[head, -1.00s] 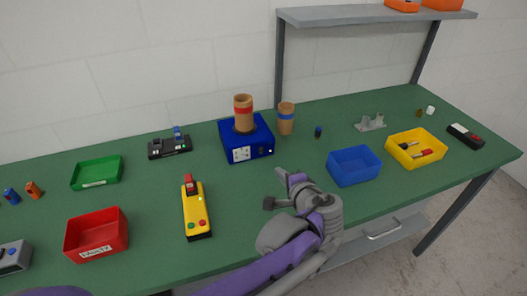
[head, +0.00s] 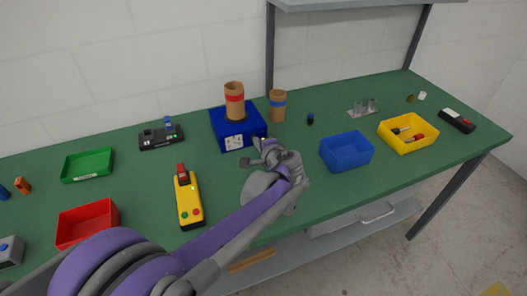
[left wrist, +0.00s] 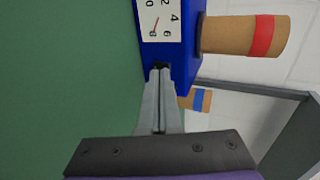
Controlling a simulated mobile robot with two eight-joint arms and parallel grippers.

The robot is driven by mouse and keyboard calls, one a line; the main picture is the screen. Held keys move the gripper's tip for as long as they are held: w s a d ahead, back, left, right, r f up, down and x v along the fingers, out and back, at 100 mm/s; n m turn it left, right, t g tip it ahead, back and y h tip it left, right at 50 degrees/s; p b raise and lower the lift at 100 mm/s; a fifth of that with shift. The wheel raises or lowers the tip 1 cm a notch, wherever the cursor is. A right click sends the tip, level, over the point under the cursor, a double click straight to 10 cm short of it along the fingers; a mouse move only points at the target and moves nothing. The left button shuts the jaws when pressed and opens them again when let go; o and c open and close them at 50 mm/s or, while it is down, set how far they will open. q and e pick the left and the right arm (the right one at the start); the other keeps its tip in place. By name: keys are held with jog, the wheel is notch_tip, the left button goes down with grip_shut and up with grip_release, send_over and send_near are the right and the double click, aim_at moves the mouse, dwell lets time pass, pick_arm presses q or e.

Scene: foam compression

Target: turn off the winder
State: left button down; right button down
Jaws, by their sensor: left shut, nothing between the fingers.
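The winder is a blue box (head: 220,122) with a white dial panel at its front. It stands at the back of the green table with a red-banded cardboard tube (head: 234,101) upright on it. In the left wrist view the blue box (left wrist: 184,62) shows its dial (left wrist: 158,20) and a small dark part, perhaps a switch, at the fingertips. My left gripper (head: 259,147) is at the box's front right; its fingers (left wrist: 160,76) are shut and empty. I cannot tell whether they touch the dark part, which they partly cover. My right gripper is not in view.
A blue-banded tube (head: 278,108) stands right of the winder. A yellow control box (head: 187,192) lies front left. A blue bin (head: 347,160) and a yellow bin (head: 409,143) are to the right. A black device (head: 161,140) sits left of the winder.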

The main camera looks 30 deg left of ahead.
pick_arm(q)
jog(key=shift+w+a, duration=0.35)
jog(key=shift+a, duration=0.05)
jog(key=shift+r, duration=0.1)
jog(key=shift+w+a+r, duration=0.15)
jog(key=shift+w+a, duration=0.05)
jog(key=shift+a, duration=0.05)
jog(key=shift+r+p, duration=0.8)
jog(key=shift+s+d, duration=0.1)
